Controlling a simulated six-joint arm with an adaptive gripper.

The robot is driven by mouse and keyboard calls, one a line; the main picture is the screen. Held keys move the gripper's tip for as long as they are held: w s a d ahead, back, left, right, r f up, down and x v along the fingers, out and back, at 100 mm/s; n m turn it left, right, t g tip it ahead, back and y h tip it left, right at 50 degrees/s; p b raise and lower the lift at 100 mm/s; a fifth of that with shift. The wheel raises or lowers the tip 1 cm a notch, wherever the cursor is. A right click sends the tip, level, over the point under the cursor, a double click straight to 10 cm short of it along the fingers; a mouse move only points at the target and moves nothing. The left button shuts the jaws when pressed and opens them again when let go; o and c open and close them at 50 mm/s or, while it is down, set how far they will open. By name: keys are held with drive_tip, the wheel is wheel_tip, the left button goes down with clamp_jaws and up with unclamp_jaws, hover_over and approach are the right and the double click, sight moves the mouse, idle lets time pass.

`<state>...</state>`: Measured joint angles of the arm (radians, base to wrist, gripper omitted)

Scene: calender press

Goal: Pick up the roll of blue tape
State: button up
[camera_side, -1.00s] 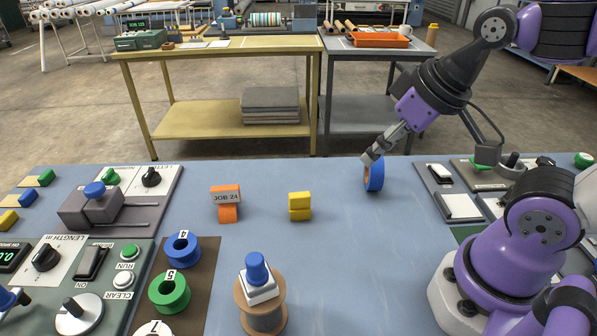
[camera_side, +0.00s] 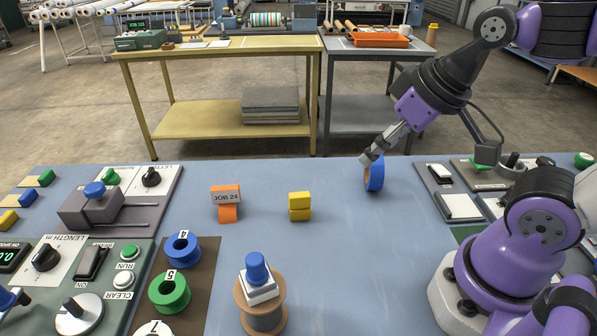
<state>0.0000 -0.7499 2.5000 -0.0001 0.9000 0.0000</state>
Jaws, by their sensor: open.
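A roll of blue tape (camera_side: 376,177) stands upright on its edge on the blue-grey table (camera_side: 340,255), right of centre. Its orange-brown inner side shows on the left. My gripper (camera_side: 369,159) is open at the top left edge of the roll, its fingertips close to the rim. Whether the fingers touch the roll, and where the far finger sits, I cannot tell.
A spool with a blue knob (camera_side: 261,300) is at the front. Control panels flank both sides. The table around the roll is clear.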

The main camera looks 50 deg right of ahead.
drive_tip(key=m+g, duration=0.5)
drive_tip(key=m, duration=0.4)
hover_over(374, 172)
drive_tip(key=w, duration=0.1)
drive_tip(key=f, duration=0.2)
drive_tip(key=shift+w+d+f+m+g, duration=0.15)
drive_tip(key=shift+w+d+f+m, duration=0.1)
drive_tip(key=shift+d, duration=0.35)
drive_tip(key=shift+w+d+f+m+g, duration=0.15)
drive_tip(key=shift+d+m, duration=0.1)
drive_tip(key=shift+d, duration=0.3)
wheel_tip(374, 172, down, 5)
drive_tip(key=shift+d+r, duration=0.15)
drive_tip(key=f, duration=0.5)
drive_tip(key=shift+s+d+f, duration=0.2)
drive_tip(key=shift+f, duration=0.15)
clamp_jaws()
